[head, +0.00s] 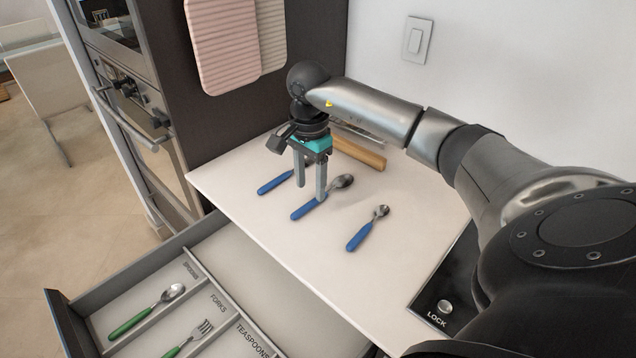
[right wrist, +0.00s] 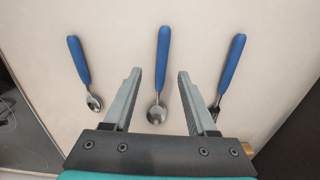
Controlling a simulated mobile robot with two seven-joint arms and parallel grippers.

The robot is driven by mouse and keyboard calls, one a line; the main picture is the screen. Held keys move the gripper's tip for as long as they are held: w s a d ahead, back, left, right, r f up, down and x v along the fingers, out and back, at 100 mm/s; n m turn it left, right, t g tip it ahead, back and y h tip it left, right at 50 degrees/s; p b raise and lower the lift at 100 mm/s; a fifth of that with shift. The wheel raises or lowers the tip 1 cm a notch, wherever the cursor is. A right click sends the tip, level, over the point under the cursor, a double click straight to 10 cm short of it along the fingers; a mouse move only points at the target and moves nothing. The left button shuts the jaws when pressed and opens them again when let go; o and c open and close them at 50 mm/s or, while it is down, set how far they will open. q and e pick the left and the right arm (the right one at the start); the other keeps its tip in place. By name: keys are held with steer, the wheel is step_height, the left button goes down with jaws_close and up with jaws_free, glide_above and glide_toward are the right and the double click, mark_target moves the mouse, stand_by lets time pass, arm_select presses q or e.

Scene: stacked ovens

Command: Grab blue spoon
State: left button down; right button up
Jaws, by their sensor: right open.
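Several blue-handled utensils lie on the white counter. The middle blue spoon (head: 305,209) has its bowl to the upper right; it also shows in the right wrist view (right wrist: 163,55), in line with the gap between my fingers. A smaller blue spoon (head: 360,236) lies to its right, and on the left in the right wrist view (right wrist: 80,62). A third blue-handled utensil (head: 272,185) lies to the left, its head hidden by my gripper. My right gripper (head: 310,192) is open and empty, pointing down over the middle spoon. I cannot tell its exact height. My left gripper is not in view.
An open drawer (head: 185,246) below the counter holds a green spoon (head: 146,312) and a green fork (head: 190,338) in labelled compartments. A wooden-handled item (head: 358,152) lies behind my gripper. Ovens (head: 135,105) stand left; a wall (head: 520,80) rises at the back.

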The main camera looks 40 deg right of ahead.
mark_target(310, 202)
step_height(310, 202, down, 4)
steer(key=shift+w+f, duration=0.15)
steer(key=shift+f, duration=0.05)
jaws_close()
stand_by(0.4)
